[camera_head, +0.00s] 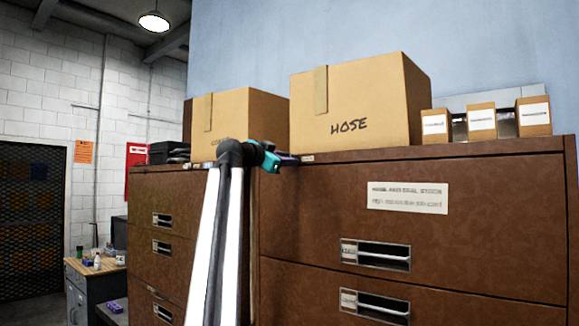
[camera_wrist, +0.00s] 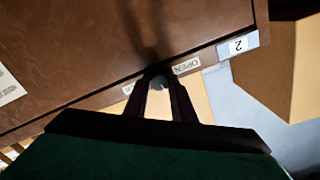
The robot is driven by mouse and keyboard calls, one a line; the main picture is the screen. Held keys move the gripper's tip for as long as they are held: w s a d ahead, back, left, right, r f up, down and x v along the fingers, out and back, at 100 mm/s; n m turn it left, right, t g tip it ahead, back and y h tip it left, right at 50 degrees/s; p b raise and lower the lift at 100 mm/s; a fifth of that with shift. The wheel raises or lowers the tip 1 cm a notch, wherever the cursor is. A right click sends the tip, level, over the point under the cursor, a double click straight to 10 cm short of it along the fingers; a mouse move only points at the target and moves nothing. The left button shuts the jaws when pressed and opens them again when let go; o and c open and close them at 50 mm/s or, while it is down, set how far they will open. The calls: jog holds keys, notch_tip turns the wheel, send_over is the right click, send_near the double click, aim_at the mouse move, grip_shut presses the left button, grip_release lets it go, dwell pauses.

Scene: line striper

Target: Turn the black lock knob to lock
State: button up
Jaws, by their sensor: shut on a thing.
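The black lock knob (camera_wrist: 159,83) shows in the wrist view as a small dark rounded shape at the cabinet's edge. My gripper (camera_wrist: 160,80) is shut on it, one dark finger on each side. An OPEN label (camera_wrist: 186,66) is just right of the fingertips, upside down. A second small label (camera_wrist: 129,88) lies on the left, partly covered by a finger, and I cannot read it. In the head view my gripper (camera_head: 289,160) reaches the top edge of the brown cabinet (camera_head: 300,215); the knob cannot be made out there. The knob's exact angle is unclear.
A HOSE carton (camera_head: 350,105) and another carton (camera_head: 255,108) stand on the cabinet close behind my gripper. Small labelled boxes (camera_head: 482,121) stand at the right. A "2" label (camera_wrist: 238,45) sits along the edge. A workbench (camera_head: 95,270) is at the far left.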

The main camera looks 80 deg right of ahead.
jog(key=m, duration=1.1)
jog(key=shift+f+m, duration=0.15)
jog(key=shift+m, duration=0.15)
dwell(0.4)
jog(key=o, duration=1.1)
jog(key=shift+a, duration=0.25)
jog(key=shift+c, duration=0.2)
jog(key=shift+d, duration=0.1)
jog(key=shift+r, duration=0.2)
